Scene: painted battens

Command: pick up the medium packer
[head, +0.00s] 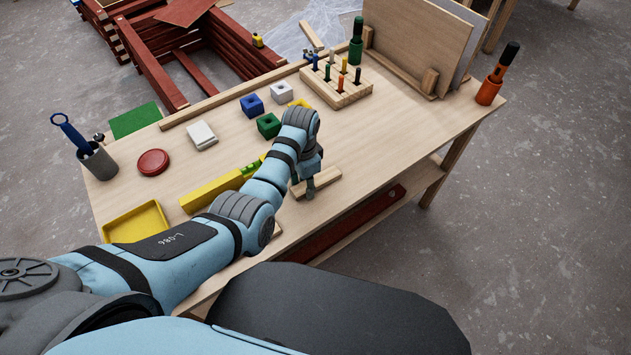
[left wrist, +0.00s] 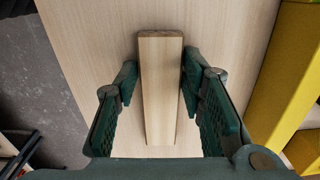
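The packer between my fingers is a short, pale wooden block (head: 325,184). In the head view it lies at the near side of the workbench (head: 353,135). In the left wrist view the block (left wrist: 160,95) runs lengthwise between the two fingers. My left gripper (head: 306,187) points down at the block's left part and hides some of it. In the left wrist view the fingertips of my left gripper (left wrist: 160,72) are close along both sides of the block. I cannot tell whether both press on it. My right gripper is not in view.
A yellow spirit level (head: 210,193) and yellow tray (head: 137,224) lie left of my arm. Coloured blocks (head: 268,125) and a wooden tool rack (head: 340,86) stand behind. Another pale wood piece (head: 277,230) is partly hidden by my arm. The bench right of the packer is clear.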

